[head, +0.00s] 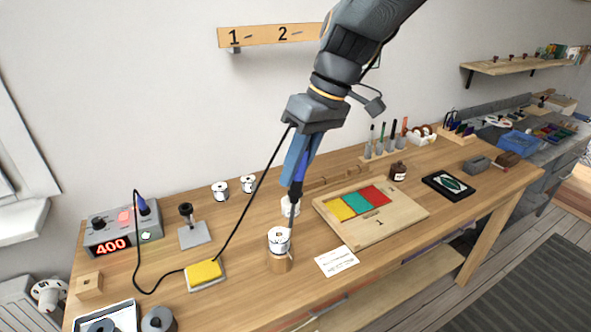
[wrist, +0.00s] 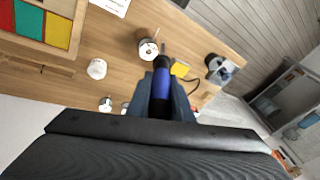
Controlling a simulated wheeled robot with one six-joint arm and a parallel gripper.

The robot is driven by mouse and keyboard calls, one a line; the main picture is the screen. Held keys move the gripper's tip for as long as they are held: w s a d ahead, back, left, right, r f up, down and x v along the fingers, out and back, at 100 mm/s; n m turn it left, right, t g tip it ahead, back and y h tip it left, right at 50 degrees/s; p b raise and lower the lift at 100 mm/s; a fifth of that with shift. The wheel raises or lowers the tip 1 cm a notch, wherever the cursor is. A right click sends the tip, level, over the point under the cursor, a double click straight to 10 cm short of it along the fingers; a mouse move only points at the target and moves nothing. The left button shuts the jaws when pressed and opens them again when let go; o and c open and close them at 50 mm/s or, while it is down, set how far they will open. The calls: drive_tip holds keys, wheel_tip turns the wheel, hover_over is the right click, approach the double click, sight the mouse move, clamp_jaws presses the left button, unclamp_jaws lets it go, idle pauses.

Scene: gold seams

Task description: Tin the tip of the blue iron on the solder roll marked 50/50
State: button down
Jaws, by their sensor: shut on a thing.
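My gripper (head: 298,170) is shut on the blue iron (head: 297,187) above the bench, and the iron points steeply down. In the wrist view the blue handle (wrist: 161,88) sits between my fingers. The iron's tip end is at the top of a white solder roll (head: 279,244) on a wooden block; I cannot tell whether it touches. That roll also shows in the wrist view (wrist: 149,48), close beside the tip. Its label is too small to read. Another white roll (head: 289,207) stands behind the iron, and two more rolls (head: 220,190) (head: 248,183) stand near the wall.
A station (head: 120,236) reading 400 is at left, its black cable running to the iron. A yellow sponge (head: 204,272) and an iron stand (head: 194,233) lie left of the roll. A white card (head: 336,261) and a wooden tray (head: 400,207) with coloured panels are right.

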drive_tip(key=shift+f, duration=0.1)
idle(0.3)
drive_tip(key=shift+f+b, duration=0.45)
drive_tip(key=shift+f, duration=0.3)
drive_tip(key=shift+f+b, duration=1.05)
drive_tip(key=shift+f, duration=1.15)
idle(1.6)
drive_tip(key=shift+r, duration=0.15)
idle(0.6)
drive_tip(key=shift+r+p, duration=2.05)
drive_tip(key=shift+r, duration=0.85)
drive_tip(key=shift+f, duration=0.1)
